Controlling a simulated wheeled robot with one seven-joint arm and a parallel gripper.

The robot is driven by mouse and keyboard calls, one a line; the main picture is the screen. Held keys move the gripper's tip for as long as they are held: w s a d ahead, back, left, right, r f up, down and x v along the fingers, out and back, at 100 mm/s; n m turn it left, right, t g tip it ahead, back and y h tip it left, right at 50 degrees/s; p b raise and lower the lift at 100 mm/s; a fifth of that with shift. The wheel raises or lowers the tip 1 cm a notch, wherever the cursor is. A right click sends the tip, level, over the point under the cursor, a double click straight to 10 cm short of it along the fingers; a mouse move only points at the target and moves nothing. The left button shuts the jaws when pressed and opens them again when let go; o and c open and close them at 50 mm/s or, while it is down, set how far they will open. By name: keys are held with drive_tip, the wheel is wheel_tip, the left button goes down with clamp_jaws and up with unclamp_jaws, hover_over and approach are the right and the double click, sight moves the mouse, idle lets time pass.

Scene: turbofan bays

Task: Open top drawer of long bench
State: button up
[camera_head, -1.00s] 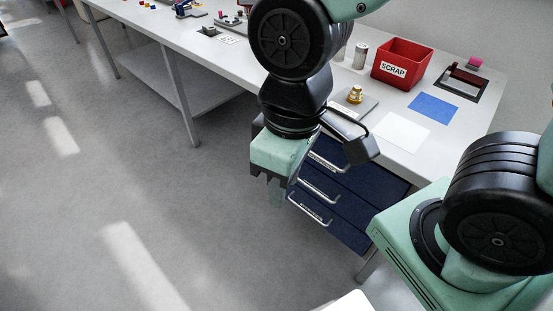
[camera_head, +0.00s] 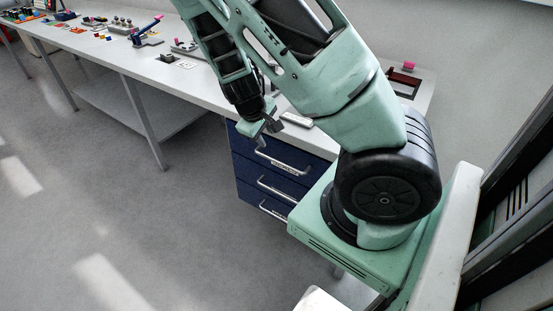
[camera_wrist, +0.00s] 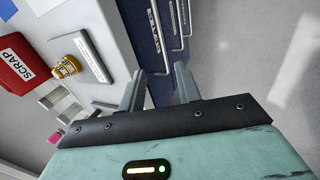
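The long bench (camera_head: 200,85) has a dark blue drawer unit (camera_head: 245,188) below its top, with silver bar handles. The top drawer's handle (camera_head: 282,161) is the uppermost one, and the drawer looks closed. In the wrist view this handle (camera_wrist: 157,32) is the one nearest the bench top, and its near end reaches toward the gap between my fingers. My gripper (camera_head: 265,134) is just above and at the left end of that handle. Its two fingers are apart in the wrist view (camera_wrist: 160,85), with nothing clearly held. Whether they touch the handle I cannot tell.
In the wrist view the bench top holds a red SCRAP bin (camera_wrist: 18,68), a brass part (camera_wrist: 66,67) on a grey plate and a labelled plate (camera_wrist: 92,55). Lower handles (camera_head: 275,187) stick out below. Floor left of the drawers is clear.

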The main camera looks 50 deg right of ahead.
sight(278, 162)
drive_tip(key=b+x, duration=0.1)
drive_tip(key=x, duration=1.5)
drive_tip(key=shift+a, duration=0.15)
clamp_jaws()
